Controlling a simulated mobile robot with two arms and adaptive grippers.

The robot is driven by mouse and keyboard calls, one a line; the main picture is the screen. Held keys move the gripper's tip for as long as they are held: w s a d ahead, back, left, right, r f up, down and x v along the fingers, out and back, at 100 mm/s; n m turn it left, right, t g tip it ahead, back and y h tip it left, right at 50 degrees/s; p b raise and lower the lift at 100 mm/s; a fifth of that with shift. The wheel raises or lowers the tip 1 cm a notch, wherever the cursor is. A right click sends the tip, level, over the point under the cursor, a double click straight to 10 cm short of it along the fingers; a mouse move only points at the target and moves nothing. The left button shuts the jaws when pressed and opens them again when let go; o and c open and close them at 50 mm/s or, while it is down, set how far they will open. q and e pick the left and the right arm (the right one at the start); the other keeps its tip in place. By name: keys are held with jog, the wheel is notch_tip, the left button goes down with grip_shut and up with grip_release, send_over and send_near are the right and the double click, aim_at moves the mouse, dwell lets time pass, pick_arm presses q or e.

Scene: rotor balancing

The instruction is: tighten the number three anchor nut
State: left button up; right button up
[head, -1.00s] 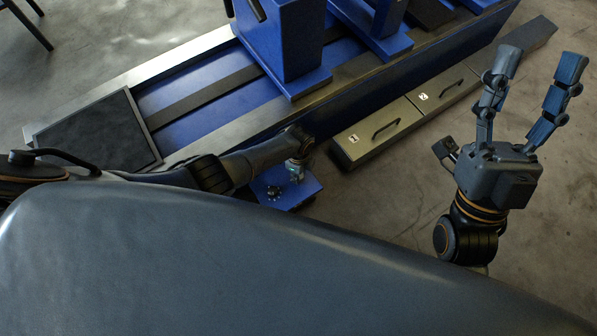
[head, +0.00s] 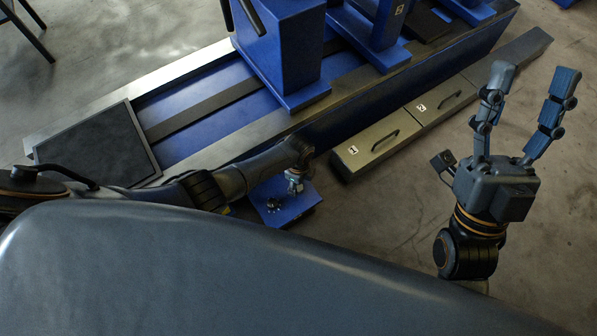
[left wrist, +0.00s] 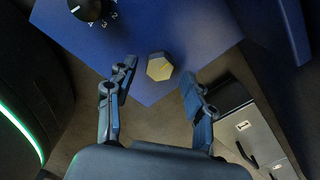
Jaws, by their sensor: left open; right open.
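A hexagonal nut (left wrist: 160,67) with a pale yellowish top sits near the edge of a blue plate (left wrist: 190,30) in the left wrist view. A black dial (left wrist: 85,8) with numerals around it is on the same plate. My left gripper (left wrist: 158,72) is open, its fingers apart on either side of the nut in the picture; I cannot tell whether they touch it. In the head view the blue plate (head: 290,213) lies under my left gripper (head: 295,181), which hides the nut. My right gripper (head: 535,76) is open and empty, fingers pointing up in the picture.
A long blue machine bed (head: 200,95) with blue pedestals (head: 283,60) stands behind the plate. Drawer boxes (head: 375,150) with black handles lie along its near side. A dark panel (head: 95,145) is at left. Bare concrete floor (head: 400,205) lies between the drawers and my right arm.

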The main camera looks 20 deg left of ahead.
aim_at(299, 187)
pick_arm(q)
notch_tip(299, 187, up, 11)
jog(key=shift+f, duration=0.2)
dwell(0.6)
